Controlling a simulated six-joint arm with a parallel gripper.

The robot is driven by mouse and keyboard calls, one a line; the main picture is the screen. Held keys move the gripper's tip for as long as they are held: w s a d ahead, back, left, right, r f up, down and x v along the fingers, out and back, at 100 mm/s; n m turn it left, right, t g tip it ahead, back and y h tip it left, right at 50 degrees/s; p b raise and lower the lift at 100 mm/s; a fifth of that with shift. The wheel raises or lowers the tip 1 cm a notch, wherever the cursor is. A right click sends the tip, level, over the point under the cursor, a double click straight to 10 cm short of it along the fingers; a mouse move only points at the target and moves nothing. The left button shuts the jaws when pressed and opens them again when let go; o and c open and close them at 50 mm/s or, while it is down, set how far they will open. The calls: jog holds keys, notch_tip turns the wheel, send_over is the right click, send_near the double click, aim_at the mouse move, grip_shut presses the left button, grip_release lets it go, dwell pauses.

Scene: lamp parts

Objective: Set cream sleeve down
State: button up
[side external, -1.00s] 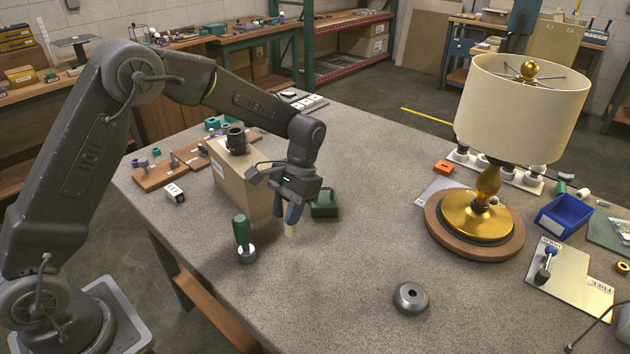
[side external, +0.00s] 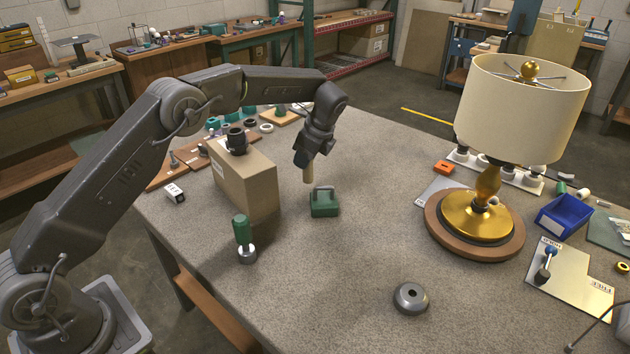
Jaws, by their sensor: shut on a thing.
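A green-handled tool (side external: 243,233) stands at the front left. A grey metal ring (side external: 410,298) lies at the front. The lamp (side external: 486,200) stands on the right, beside a blue bin (side external: 563,215). The table's middle is clear.

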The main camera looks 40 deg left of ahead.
jog(key=w+a+m+t+h, duration=0.4)
jog(key=w+m, duration=0.6)
jog(key=m, duration=0.7)
jog(key=shift+t+y, duration=0.7)
jog(key=f, duration=0.4)
jog(key=a+f, duration=0.1)
jog(key=f, duration=0.2)
jog(key=shift+s+f, duration=0.1)
jog(key=shift+s, duration=0.1)
jog(key=shift+f, duration=0.15)
jog(key=o, duration=0.9)
jog(key=v, duration=1.2)
jog(key=shift+r, duration=0.2)
